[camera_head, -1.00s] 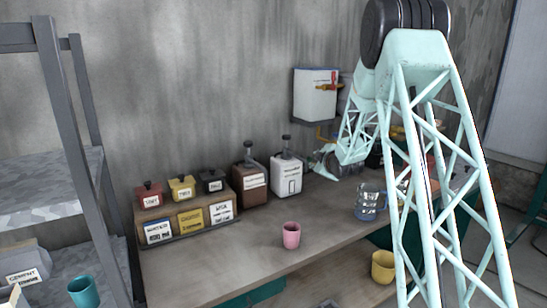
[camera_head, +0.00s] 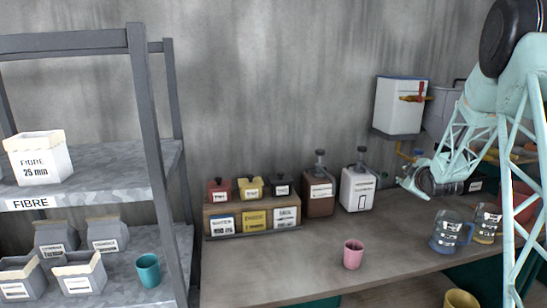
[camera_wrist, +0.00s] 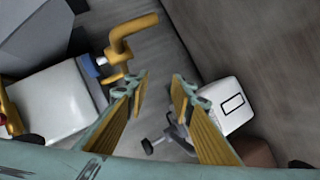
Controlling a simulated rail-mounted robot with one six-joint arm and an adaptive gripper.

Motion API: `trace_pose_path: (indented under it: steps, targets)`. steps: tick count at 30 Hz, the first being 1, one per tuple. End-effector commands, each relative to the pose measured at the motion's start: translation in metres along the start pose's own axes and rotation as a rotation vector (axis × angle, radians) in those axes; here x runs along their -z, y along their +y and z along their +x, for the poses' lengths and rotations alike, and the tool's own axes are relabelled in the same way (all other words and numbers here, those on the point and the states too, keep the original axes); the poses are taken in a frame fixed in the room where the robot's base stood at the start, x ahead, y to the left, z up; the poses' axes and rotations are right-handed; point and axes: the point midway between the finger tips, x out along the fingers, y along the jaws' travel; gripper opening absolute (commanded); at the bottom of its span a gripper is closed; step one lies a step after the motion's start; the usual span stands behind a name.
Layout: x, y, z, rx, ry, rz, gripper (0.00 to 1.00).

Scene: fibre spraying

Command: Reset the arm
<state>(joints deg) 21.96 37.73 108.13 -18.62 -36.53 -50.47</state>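My gripper (camera_head: 412,184) hangs at the end of my pale green arm, over the back of the workbench. In the head view it is to the right of the white canister (camera_head: 357,190) and below the wall-mounted white tank (camera_head: 401,107). The wrist view shows its two fingers (camera_wrist: 159,88) spread apart with yellow ridged inner pads. Nothing is between them. A yellow tap pipe (camera_wrist: 122,43) shows just beyond the left finger, and I cannot tell whether they touch. The white canister also shows beyond the right finger (camera_wrist: 230,106).
The workbench (camera_head: 290,268) holds a pink cup (camera_head: 353,254), a blue measuring jug (camera_head: 450,232), a brown canister (camera_head: 319,194) and a rack of labelled boxes (camera_head: 252,205). A grey shelf unit (camera_head: 150,130) stands at the left with a teal cup (camera_head: 148,270). The bench's front left is clear.

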Motion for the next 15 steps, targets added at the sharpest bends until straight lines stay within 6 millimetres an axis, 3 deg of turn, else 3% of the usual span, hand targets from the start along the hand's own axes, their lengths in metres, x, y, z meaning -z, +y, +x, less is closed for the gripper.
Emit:
trace_pose_path:
  steps: [10,15]
  targets:
    - [0.024,0.007,-0.031,0.032,-0.025,0.044,0.22]
    - [0.040,0.011,-0.058,0.057,-0.049,0.083,0.22]
